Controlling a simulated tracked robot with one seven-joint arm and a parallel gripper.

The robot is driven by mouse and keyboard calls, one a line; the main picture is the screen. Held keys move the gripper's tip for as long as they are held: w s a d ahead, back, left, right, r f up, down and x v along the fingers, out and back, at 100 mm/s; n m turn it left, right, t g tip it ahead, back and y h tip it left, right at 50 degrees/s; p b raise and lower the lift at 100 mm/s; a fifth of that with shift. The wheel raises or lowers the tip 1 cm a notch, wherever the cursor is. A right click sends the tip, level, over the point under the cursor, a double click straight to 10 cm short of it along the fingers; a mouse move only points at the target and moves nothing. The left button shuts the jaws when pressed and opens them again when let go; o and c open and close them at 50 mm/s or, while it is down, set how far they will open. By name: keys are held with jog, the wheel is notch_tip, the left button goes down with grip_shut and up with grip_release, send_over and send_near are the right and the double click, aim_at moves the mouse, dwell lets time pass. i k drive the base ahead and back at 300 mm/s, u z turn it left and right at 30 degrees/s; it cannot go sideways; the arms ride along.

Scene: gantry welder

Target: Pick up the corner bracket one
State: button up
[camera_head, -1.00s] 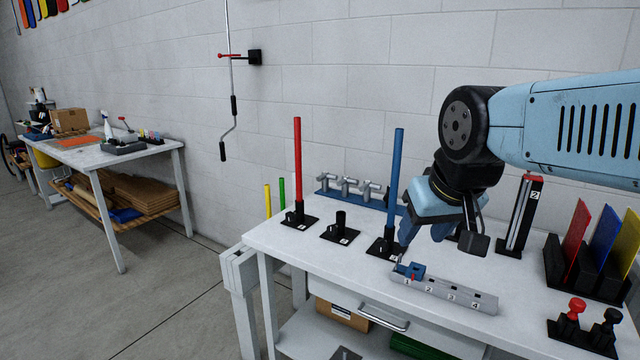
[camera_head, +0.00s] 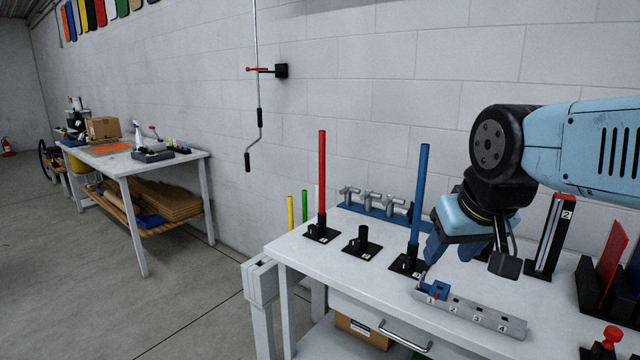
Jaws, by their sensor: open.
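A small blue corner bracket (camera_head: 439,289) sits at position 1, the left end of a grey numbered rail (camera_head: 490,318) on the white workbench. My gripper (camera_head: 468,262) hangs above and to the right of the bracket, jaws apart and empty. I cannot tell the exact gap between finger and bracket. Positions 2, 3 and 4 on the rail look empty.
On the white bench (camera_head: 372,290), a red rod (camera_head: 322,180) and a blue rod (camera_head: 420,190) stand upright in black bases, the blue one close left of my gripper. Grey clamps (camera_head: 372,203) stand behind. A black post (camera_head: 550,235) labelled 2 and coloured plates are right.

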aim_at(348, 189)
jog(key=z, duration=0.05)
jog(key=k, duration=1)
jog(key=u, duration=0.9)
jog(key=i, duration=2.3)
jog(key=z, duration=0.9)
jog(key=i, duration=0.75)
jog(key=z, duration=0.45)
jog(key=k, duration=0.7)
jog(key=z, duration=0.05)
